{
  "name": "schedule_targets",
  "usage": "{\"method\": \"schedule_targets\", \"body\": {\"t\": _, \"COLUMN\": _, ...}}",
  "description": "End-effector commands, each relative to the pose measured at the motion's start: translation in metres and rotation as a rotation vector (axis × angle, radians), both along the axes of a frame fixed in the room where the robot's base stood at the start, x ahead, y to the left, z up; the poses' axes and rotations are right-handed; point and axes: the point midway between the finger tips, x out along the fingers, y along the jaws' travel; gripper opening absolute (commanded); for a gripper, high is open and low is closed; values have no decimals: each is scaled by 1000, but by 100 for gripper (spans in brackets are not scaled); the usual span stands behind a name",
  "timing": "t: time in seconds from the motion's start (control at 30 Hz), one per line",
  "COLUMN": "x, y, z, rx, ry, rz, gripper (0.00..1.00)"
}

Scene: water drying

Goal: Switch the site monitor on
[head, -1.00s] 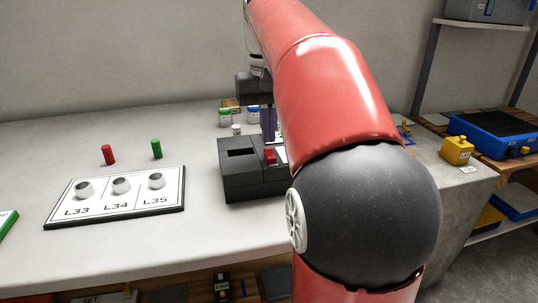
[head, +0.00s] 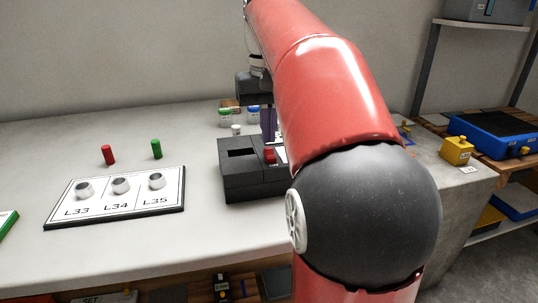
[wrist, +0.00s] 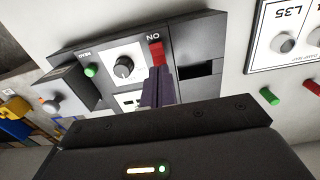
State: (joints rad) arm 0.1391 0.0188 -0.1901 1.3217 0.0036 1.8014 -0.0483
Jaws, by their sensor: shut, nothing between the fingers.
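The site monitor appears to be the dark grey box (head: 240,180) on the bench, partly hidden by my arm in the head view. In the wrist view its panel (wrist: 190,45) shows a red switch (wrist: 156,50) beside the letters ON, a black dial (wrist: 124,68), a green round part (wrist: 91,71) and a small pale greenish display (wrist: 128,100), partly covered. The switch also shows in the head view (head: 270,155). My gripper (wrist: 157,70) is shut and empty, its purple fingers right at the red switch; I cannot tell whether they touch it.
A white board (head: 115,197) marked L33, L34, L35 holds three short cups left of the box. Small lidded jars (head: 225,117) stand behind the box. A yellow container (head: 456,151) stands at right.

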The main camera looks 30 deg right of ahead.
Motion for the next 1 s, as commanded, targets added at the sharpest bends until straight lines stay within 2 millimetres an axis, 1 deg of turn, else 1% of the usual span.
{"method": "schedule_targets", "body": {"t": 0.47, "x": 0, "y": 0, "z": -1, "rx": 0, "ry": 0, "rz": 0, "gripper": 0}}
{"method": "schedule_targets", "body": {"t": 1.0, "x": 0, "y": 0, "z": -11, "rx": 0, "ry": 0, "rz": 0, "gripper": 0}}
